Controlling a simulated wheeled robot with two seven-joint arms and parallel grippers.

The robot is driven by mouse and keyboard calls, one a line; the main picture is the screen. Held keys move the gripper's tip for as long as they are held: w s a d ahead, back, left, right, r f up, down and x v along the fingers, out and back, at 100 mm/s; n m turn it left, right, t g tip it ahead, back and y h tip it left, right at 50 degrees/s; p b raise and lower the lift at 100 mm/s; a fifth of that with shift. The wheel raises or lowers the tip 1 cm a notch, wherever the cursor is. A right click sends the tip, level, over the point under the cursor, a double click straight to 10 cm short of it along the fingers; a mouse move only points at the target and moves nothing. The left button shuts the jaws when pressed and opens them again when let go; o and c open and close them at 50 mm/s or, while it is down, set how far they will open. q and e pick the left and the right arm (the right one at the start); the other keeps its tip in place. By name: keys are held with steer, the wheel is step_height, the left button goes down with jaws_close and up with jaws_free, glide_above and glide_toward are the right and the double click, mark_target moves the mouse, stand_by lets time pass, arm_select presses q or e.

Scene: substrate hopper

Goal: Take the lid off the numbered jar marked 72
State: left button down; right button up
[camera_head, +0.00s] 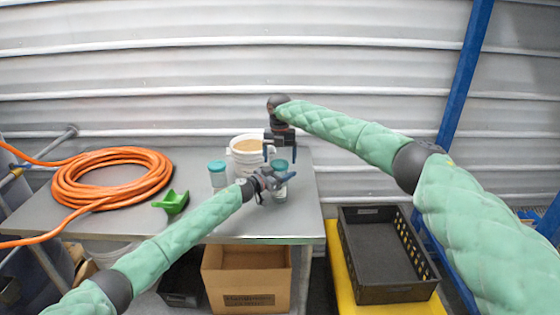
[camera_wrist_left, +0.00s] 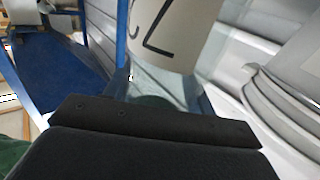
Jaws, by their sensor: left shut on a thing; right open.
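A white jar with a teal lid (camera_head: 280,164) stands at the table's right part. My left gripper (camera_head: 274,187) is shut on this jar's side. In the left wrist view the jar (camera_wrist_left: 172,30) fills the upper middle between the fingers, with dark marks on its label; the number is cut off and turned, so I cannot read it whole. My right gripper (camera_head: 281,152) is open and points down, just above the lid with a finger on either side; I cannot tell whether it touches. A second teal-lidded jar (camera_head: 217,173) stands to the left; its number does not show.
A white bucket (camera_head: 240,162) with tan contents stands behind the jars. A green scoop (camera_head: 172,203) and an orange hose coil (camera_head: 70,187) lie on the left of the grey table (camera_head: 125,218). A black crate (camera_head: 390,293) is off its right side, a cardboard box (camera_head: 246,298) below.

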step_height(320, 180, up, 3)
steer(key=shift+f, duration=0.15)
steer(key=shift+c, duration=0.3)
steer(key=shift+w+r, duration=0.2)
steer(key=shift+r, duration=0.9)
steer(key=m, duration=0.3)
steer(key=shift+s+a+r+m, duration=0.1)
steer(key=shift+s+r+m, duration=0.05)
steer(key=shift+r+m, duration=0.2)
steer(key=m, duration=0.4)
steer(key=shift+s, duration=0.1)
steer(key=shift+f, duration=4)
steer(key=shift+c, duration=0.4)
steer(key=c, duration=0.9)
steer(key=n, duration=0.6)
steer(key=shift+n, duration=0.25)
steer(key=shift+c, duration=0.2)
